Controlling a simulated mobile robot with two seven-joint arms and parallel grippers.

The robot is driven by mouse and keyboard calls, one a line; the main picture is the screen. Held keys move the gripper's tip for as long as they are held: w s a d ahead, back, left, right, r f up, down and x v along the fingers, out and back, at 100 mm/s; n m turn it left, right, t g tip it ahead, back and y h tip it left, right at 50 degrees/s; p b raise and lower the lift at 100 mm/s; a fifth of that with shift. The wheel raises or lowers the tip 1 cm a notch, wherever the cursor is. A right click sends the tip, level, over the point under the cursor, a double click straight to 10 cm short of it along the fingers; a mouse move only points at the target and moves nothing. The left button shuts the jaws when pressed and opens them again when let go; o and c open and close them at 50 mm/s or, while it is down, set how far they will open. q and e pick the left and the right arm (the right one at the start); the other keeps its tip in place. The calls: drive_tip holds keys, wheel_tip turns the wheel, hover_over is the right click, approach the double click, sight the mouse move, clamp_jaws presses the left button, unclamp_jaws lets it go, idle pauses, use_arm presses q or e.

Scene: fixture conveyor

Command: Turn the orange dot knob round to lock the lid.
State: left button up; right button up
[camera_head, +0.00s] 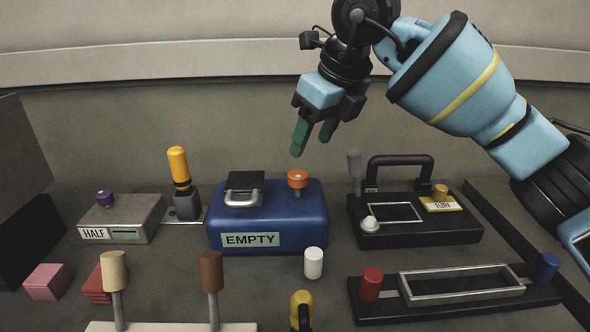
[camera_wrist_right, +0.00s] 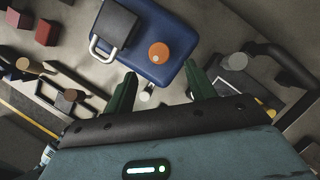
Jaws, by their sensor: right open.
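The orange knob (camera_head: 297,178) stands on top of the blue box (camera_head: 283,211) labelled EMPTY. A black lid (camera_head: 245,181) with a silver handle sits to its left on the same box. In the right wrist view the orange knob (camera_wrist_right: 158,53) shows from above with a small pale dot, beyond the fingertips. My right gripper (camera_head: 314,150) is open and empty, above and behind the knob, apart from it. Its two green fingers (camera_wrist_right: 158,83) frame the view below the knob. My left gripper is not in either view.
A grey box (camera_head: 135,226) labelled HALF and a yellow-handled lever (camera_head: 180,175) stand left of the blue box. A black fixture (camera_head: 400,236) with a tall handle is on the right. A white cylinder (camera_head: 314,262) and wooden pegs (camera_head: 211,272) stand in front.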

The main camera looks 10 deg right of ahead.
sight(298, 173)
drive_tip(key=x, duration=0.6)
drive_tip(key=shift+s, duration=0.1)
drive_tip(key=shift+x, duration=0.9)
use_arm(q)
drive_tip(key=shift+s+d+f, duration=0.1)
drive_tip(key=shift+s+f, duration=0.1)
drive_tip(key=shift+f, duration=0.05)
use_arm(e)
drive_tip(key=c, duration=1)
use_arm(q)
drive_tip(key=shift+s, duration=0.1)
use_arm(e)
drive_tip(key=shift+o, duration=0.2)
drive_tip(key=shift+r, duration=0.1)
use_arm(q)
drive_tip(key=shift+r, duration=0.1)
